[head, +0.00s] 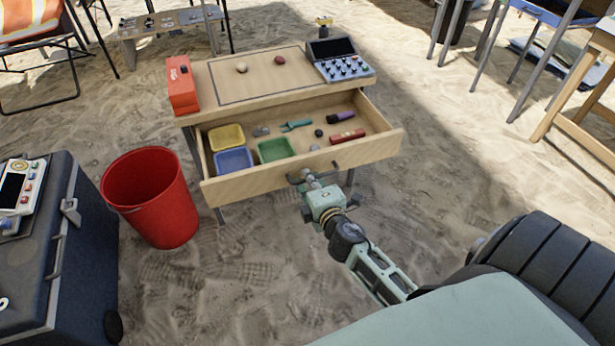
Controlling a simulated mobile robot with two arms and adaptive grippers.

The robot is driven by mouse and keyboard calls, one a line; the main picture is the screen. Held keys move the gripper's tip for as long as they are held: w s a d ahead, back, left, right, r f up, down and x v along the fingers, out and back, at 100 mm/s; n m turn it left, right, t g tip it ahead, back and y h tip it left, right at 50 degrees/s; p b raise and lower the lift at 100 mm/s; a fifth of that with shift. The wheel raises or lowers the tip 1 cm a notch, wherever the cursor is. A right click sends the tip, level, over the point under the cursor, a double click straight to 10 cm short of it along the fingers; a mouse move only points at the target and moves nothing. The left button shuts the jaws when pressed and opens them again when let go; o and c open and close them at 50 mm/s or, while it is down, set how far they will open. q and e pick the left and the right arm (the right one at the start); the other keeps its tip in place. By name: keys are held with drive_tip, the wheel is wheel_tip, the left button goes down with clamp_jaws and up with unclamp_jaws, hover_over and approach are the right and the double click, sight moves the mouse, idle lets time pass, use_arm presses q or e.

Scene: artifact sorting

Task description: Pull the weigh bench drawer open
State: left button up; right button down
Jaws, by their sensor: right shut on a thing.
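The weigh bench (218,80) stands at the centre of the head view. Its wooden drawer (240,186) is pulled out toward me, with its inside showing. In the drawer lie a yellow tray (226,137), a blue tray (233,160), a green tray (276,150), a teal tool (297,125), a purple item (341,117) and a red item (347,136). My left gripper is not in view.
A red bucket (150,195) stands close left of the drawer. A dark case (90,250) is at the lower left. On the bench top are a red box (182,85) and a console (342,68). Open sand lies in front of the drawer.

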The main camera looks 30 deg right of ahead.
drive_tip(key=c, duration=2.1)
unclamp_jaws()
drive_tip(key=v, duration=1.2)
drive_tip(key=shift+d, duration=0.1)
